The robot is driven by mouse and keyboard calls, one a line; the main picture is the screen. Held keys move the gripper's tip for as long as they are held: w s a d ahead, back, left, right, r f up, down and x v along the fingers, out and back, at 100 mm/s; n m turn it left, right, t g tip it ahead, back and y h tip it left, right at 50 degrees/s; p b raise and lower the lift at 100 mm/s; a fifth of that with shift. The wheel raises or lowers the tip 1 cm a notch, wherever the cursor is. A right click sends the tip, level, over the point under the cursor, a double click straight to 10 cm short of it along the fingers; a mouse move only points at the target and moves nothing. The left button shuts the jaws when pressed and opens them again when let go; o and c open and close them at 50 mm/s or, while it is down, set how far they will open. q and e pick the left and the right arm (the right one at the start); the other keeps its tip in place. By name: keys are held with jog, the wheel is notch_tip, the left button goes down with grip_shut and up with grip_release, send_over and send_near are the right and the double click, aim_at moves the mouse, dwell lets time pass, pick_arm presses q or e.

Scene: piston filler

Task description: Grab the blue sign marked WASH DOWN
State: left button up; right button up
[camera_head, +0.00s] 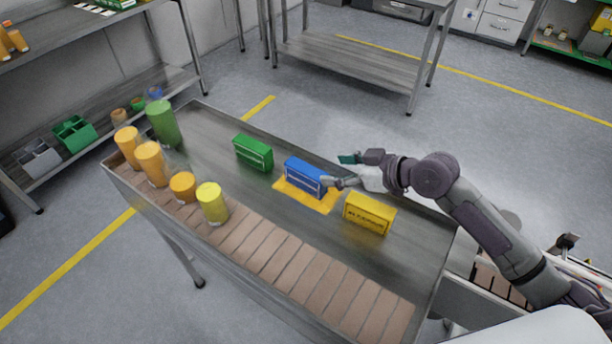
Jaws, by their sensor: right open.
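The blue sign (305,176) is a small box-like block with pale lettering too small to read. It stands on a yellow patch (322,204) on the metal table. My right gripper (342,170) is open, and its arm comes in from the right. One finger is close to the right end of the blue sign; I cannot tell whether it touches. The other finger, with a green tip, is behind and above. My left gripper is not in view.
A green block (253,153) stands left of the blue sign, and a yellow block (369,213) stands to its right, near my right gripper. Several orange, yellow and green cylinders (151,164) stand at the table's left end. A tan slatted strip (290,262) runs along the front.

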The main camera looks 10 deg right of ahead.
aim_at(308, 169)
jog(key=p+x, duration=0.1)
jog(key=x, duration=0.6)
jog(key=shift+p, duration=0.35)
jog(key=shift+w+a+f, duration=0.25)
jog(key=shift+w+f, duration=0.1)
jog(key=shift+f, duration=0.05)
grip_shut()
